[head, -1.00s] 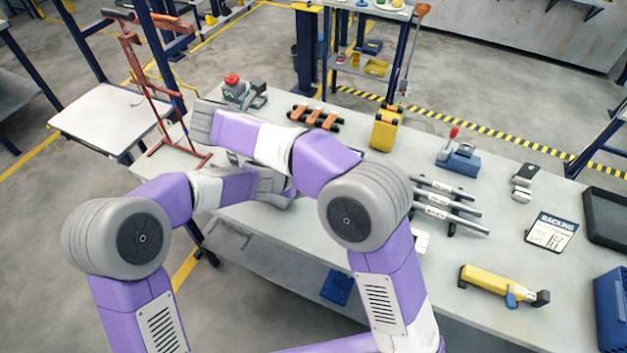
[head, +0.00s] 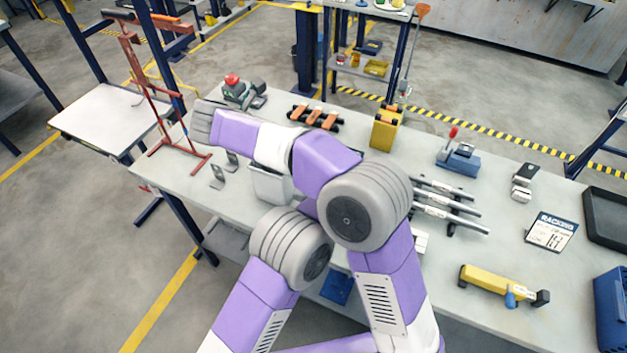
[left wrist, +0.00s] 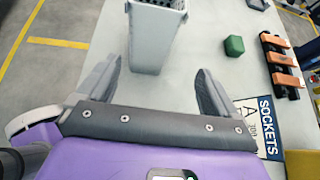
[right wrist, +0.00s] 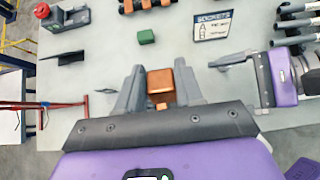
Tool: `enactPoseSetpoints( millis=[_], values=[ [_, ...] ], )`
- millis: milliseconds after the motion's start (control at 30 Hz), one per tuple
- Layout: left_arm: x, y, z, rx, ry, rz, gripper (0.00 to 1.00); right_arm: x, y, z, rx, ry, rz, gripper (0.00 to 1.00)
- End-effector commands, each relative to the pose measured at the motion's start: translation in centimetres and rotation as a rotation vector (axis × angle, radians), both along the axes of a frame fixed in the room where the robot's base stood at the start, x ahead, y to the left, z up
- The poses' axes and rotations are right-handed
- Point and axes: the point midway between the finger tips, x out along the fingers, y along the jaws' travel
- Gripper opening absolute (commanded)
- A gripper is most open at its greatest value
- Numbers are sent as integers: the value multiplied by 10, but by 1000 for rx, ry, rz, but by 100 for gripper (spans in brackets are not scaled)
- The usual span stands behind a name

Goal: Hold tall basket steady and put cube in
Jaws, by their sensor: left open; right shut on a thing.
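The tall light-grey basket (head: 272,187) stands on the table, partly covered by my right arm in the head view. In the left wrist view the basket (left wrist: 154,38) is ahead of my left gripper (left wrist: 157,92), which is open and empty with its fingers apart from it. My right gripper (right wrist: 160,88) is shut on an orange cube (right wrist: 160,80). I cannot make out the basket in the right wrist view.
Small upright brackets (head: 217,177) and a red wire rack (head: 165,120) stand at the table's left. A red-button box (head: 236,90), orange-topped rack (head: 315,117) and yellow block (head: 385,130) line the back. A SOCKETS sign (right wrist: 212,25) lies near the green cube.

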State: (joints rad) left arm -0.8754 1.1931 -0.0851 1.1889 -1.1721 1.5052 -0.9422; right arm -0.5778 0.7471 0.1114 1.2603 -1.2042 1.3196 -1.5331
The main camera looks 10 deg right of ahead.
Motion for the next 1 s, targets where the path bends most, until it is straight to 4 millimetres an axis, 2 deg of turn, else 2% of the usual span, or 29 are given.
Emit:
enactPoseSetpoints(
  millis=[133, 300, 800, 1000],
  values=[
    [-11, -1, 18, 94, -40, 29, 94, 0, 0, 1, 1, -2, 0, 0],
    [-11, 5, 22, 128, -55, 45, 94, 0, 0, 1, 1, -2, 0, 0],
    [36, 70, -12, 126, -53, 46, 94, 0, 0, 1, 1, -2, 0, 0],
    [47, 85, -20, 126, -53, 44, 94, 0, 0, 1, 1, -2, 0, 0]
  ],
)
